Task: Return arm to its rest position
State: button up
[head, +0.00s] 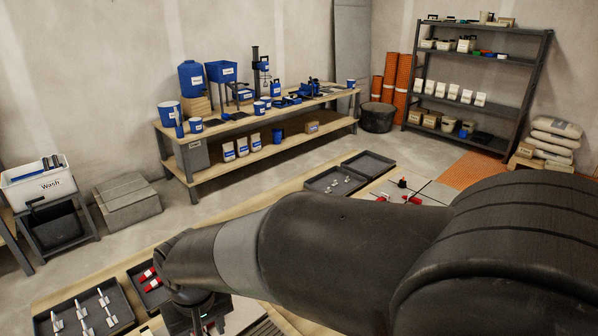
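My dark arm reaches from the right edge across the foreground to the lower left. Its end bends down to my gripper (198,316), at the bottom edge of the head view. The fingertips are hidden or cut off, so I cannot tell whether it is open or holds something. It is over the near workbench (245,216), beside a dark tray (153,298) with red pieces. A second dark tray (122,302) with several grey-white clips lies to its left.
Further along the near bench are a tray (320,184) of small pale pieces and light tiles (437,192) with red pieces on them, partly behind my arm.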

jog(key=w+d+r+m+t, duration=0.15)
jog(key=d+r, duration=0.25)
jog(key=d, duration=0.5)
jog(key=w+d+r+m+t, duration=0.15)
jog(key=d+r, duration=0.25)
jog(key=d, duration=0.6)
jog(key=s+d+r+m+t, duration=0.1)
jog(key=s+d+m, duration=0.1)
jog(key=d, duration=0.5)
jog(key=s+d+r+m+t, duration=0.1)
jog(key=s+d+r+m, duration=0.1)
jog(key=s+d, duration=0.2)
jog(key=d, duration=0.3)
jog(key=shift+d+h, duration=0.25)
jog(key=shift+h, duration=0.15)
